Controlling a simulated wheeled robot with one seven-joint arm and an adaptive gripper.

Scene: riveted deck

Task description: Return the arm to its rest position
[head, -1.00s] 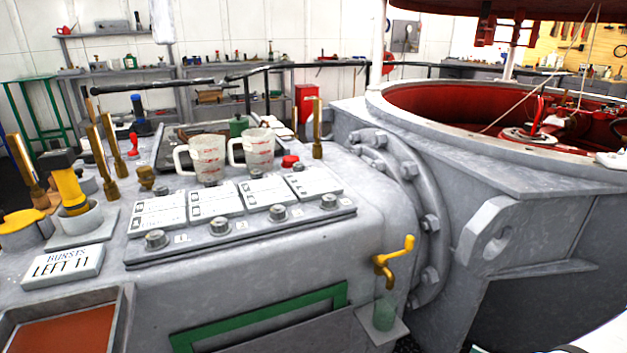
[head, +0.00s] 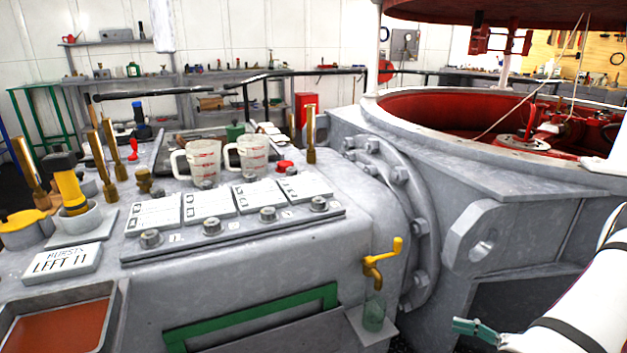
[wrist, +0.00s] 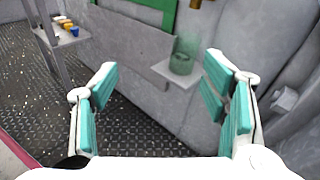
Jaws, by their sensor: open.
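My gripper (wrist: 157,108) is open and empty in the wrist view, its teal-padded fingers spread wide above the dark tread floor. In the head view my white arm enters at the lower right, and a teal fingertip (head: 474,328) shows right of the green glass. The green glass (head: 374,313) stands on a small ledge under the yellow tap (head: 381,263). In the wrist view the glass (wrist: 182,58) is beyond the fingers, apart from them.
The grey console carries two measuring cups (head: 203,158) (head: 252,152), white cards, knobs and a "BURSTS LEFT 11" sign (head: 62,261). A rust-coloured tray (head: 58,325) is at the lower left. A large red-lined hatch (head: 450,110) is at the right. Floor below my gripper looks clear.

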